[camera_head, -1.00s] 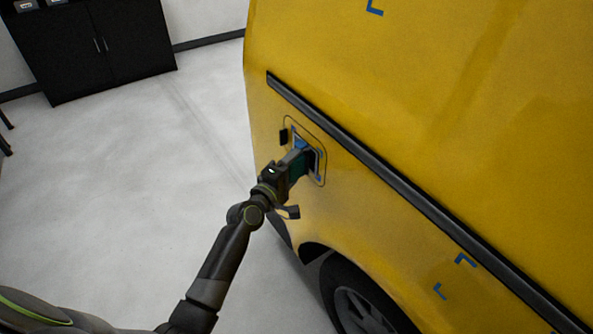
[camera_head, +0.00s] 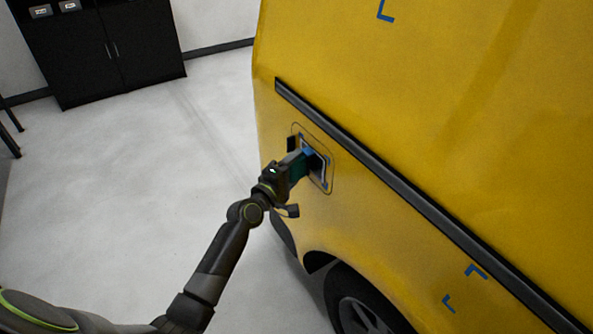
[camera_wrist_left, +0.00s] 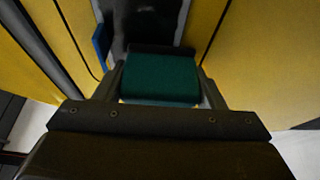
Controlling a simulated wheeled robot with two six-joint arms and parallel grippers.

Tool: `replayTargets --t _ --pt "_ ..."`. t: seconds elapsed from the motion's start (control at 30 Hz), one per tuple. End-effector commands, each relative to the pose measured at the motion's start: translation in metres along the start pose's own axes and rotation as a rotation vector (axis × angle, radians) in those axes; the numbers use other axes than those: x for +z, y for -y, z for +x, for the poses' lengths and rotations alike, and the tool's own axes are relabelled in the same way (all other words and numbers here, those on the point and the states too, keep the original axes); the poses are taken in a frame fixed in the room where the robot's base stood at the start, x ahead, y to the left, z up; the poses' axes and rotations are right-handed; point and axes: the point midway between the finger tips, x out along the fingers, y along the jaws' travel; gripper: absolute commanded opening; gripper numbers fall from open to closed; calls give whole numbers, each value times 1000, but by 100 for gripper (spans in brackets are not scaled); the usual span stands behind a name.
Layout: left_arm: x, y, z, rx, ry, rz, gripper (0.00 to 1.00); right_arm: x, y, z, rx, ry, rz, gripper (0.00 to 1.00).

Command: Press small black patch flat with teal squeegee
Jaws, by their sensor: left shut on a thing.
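My left gripper (camera_head: 301,164) is shut on the teal squeegee (camera_wrist_left: 160,80), which also shows in the head view (camera_head: 297,167). The gripper holds it up against the outlined panel on the yellow van's side. The small black patch (camera_wrist_left: 146,22) lies just beyond the squeegee's dark edge in the left wrist view. In the head view the patch (camera_head: 316,164) is partly hidden by the gripper and squeegee. Whether the squeegee's edge touches it cannot be told. My right gripper is not in view.
Blue tape (camera_wrist_left: 100,47) borders the patch on its left. A black trim strip (camera_head: 400,180) runs along the yellow van (camera_head: 450,90) above the wheel (camera_head: 362,305). A black cabinet (camera_head: 115,55) stands at the back left. The grey floor (camera_head: 130,190) is clear.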

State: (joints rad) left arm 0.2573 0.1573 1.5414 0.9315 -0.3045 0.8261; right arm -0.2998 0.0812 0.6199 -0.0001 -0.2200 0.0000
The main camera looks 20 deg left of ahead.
Motion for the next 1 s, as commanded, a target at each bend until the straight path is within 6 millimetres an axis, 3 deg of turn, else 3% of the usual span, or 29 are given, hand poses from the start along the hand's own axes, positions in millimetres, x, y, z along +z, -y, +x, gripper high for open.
replayTargets --t 0.27,0.6,1.0 --pt "-2 0 1 2 0 1 45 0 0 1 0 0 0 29" --pt "-19 0 8 1 1 1 45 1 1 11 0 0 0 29" --pt "-22 0 9 1 0 1 45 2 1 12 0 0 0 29"
